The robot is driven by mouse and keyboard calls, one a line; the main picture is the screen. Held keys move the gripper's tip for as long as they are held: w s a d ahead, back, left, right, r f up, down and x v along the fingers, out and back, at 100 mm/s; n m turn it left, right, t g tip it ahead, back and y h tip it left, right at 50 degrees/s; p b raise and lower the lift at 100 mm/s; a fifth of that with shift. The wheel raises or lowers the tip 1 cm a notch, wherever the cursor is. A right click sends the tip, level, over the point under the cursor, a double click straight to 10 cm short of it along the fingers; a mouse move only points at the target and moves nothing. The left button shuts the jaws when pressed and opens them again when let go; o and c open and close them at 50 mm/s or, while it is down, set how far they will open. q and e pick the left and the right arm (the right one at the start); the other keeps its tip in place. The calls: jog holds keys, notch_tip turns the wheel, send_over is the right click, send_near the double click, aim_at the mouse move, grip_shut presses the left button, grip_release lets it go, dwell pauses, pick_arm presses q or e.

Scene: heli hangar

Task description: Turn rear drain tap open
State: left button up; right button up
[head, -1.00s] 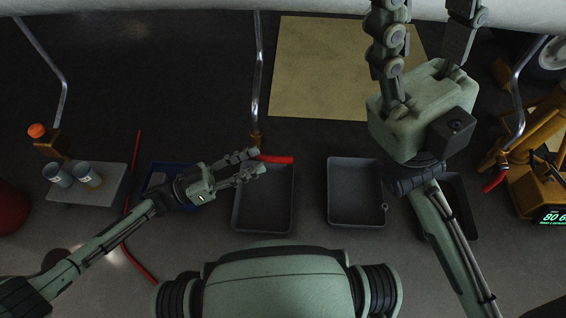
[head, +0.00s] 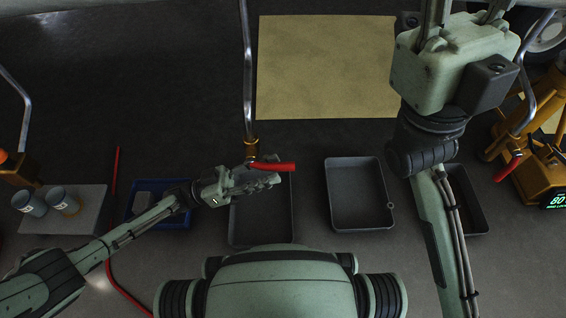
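A brass drain tap (head: 251,150) sits at the lower end of a metal pipe (head: 247,75), with a red lever (head: 273,167) pointing right. My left gripper (head: 272,181) is right at this lever, with its fingers just below it in the picture. Whether they touch the lever, and how wide they stand, I cannot tell. Another tap with a red lever (head: 508,168) shows at the right, its lever slanting down-left. My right gripper (head: 465,8) is at the top right; its fingertips are cut off by the frame edge. Which tap is the rear one is not marked.
A grey tray (head: 234,222) lies under the middle tap, with another grey tray (head: 330,195) to its right. A blue tray (head: 132,212) and a platform (head: 85,222) with two cups are at the left. A yellow stand (head: 545,170) with a display is at the right.

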aim_at(282, 164)
pick_arm(q)
jog(key=shift+x, duration=1.95)
grip_shut()
